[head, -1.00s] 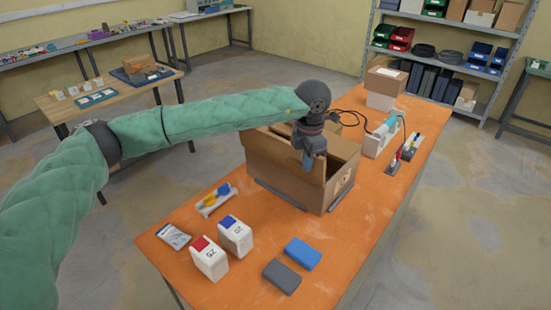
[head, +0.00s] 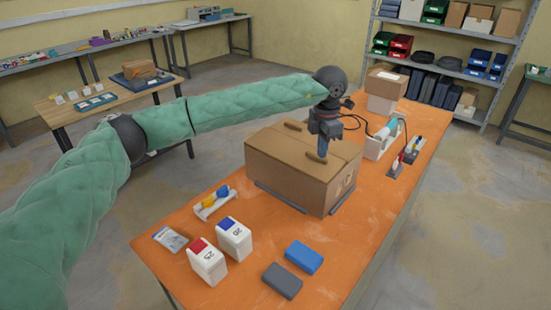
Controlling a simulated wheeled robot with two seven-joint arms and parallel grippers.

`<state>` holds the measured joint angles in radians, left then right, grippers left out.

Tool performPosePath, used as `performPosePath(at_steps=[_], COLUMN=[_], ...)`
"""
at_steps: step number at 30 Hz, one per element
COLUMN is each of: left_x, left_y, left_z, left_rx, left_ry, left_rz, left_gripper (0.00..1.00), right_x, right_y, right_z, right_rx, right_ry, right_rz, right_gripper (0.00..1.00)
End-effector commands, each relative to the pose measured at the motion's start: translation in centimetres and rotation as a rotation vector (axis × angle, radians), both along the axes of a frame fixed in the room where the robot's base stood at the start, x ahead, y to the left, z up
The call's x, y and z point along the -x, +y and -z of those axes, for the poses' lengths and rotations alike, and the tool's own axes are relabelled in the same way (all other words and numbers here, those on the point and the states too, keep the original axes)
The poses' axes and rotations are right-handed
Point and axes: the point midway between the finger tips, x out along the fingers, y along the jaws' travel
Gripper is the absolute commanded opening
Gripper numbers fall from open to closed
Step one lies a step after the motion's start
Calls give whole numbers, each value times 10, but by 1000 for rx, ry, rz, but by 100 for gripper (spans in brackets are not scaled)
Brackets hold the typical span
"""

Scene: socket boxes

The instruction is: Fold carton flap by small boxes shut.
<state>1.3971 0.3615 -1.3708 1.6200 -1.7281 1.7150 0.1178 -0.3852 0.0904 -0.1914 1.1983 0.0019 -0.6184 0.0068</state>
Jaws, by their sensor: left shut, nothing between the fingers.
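The brown carton (head: 290,185) stands in the middle of the orange table. Its top is covered by a flap (head: 275,148) that lies flat or nearly so on the side toward the small boxes; I cannot tell whether its edge sits fully down. Two small white boxes, one with a red top (head: 207,262) and one with a blue top (head: 234,239), stand in front of the carton. My left gripper (head: 323,157) is shut and empty, its fingertips pointing down at the carton's top, touching or just above it. My right gripper is out of view.
Blue (head: 304,256) and grey (head: 282,281) flat blocks lie at the table's front. A white holder with blue and yellow items (head: 214,202) is left of the carton. Behind stand a stacked box (head: 386,82) and a tool holder (head: 383,138).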

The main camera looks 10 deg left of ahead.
Motion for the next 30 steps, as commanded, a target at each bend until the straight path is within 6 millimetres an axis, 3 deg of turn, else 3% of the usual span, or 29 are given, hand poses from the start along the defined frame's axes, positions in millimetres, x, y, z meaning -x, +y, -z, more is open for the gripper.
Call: performPosePath(at_steps=[14, 30], left_x=[0, -1], left_y=[0, 0], left_z=[-1, -57], left_rx=[0, 0], left_ry=[0, -1], left_rz=[0, -1], left_gripper=[0, 0], right_x=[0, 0], right_y=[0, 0], right_z=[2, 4], right_rx=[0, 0], right_ry=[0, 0], right_rz=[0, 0], right_gripper=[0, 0])
